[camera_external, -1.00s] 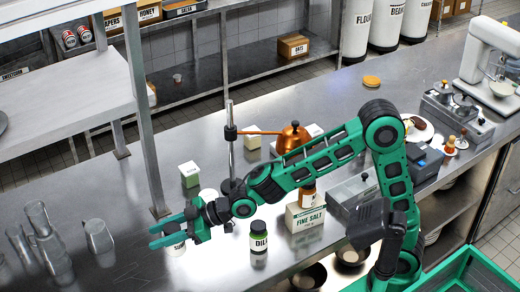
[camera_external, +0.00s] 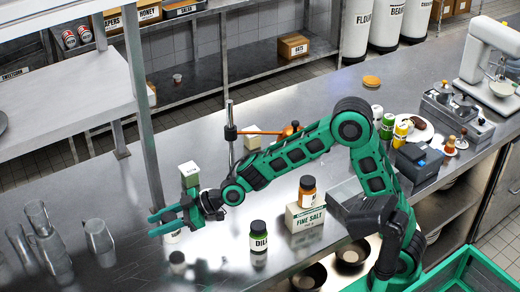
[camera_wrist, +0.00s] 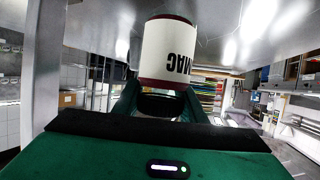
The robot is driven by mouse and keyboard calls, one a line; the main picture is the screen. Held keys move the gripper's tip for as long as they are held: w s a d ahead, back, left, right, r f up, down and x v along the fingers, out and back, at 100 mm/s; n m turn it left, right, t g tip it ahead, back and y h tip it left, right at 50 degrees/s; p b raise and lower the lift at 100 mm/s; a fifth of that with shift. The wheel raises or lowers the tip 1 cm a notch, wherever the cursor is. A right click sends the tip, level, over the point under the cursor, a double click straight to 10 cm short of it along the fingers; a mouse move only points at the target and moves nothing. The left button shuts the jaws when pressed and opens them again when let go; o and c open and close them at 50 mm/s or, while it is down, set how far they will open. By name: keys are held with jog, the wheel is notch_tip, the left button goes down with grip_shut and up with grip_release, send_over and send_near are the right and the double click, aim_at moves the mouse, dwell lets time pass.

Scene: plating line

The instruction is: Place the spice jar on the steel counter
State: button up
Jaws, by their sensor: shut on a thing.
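The spice jar (camera_wrist: 168,50), with a white label ending in "MAC" and dark red ends, sits between my fingers in the wrist view. In the external view the same jar (camera_external: 171,237) is mostly hidden by the fingers. My gripper (camera_external: 165,226) is shut on it, at the left-centre of the steel counter (camera_external: 130,185). A dark reflection lies on the steel below, apart from the jar, so the jar appears to hang above the counter.
A dill jar (camera_external: 259,237) stands right of my gripper. A fine salt box (camera_external: 305,216) with an orange jar (camera_external: 307,192) on top is farther right. Glasses (camera_external: 98,236) stand at left. A shelf post (camera_external: 147,130) and a pale green-white block (camera_external: 189,174) are behind.

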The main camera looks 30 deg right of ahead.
jog(key=shift+f, duration=2)
jog(key=shift+f, duration=0.15)
jog(key=o, duration=1.2)
jog(key=v, duration=1.2)
jog(key=shift+d, duration=0.1)
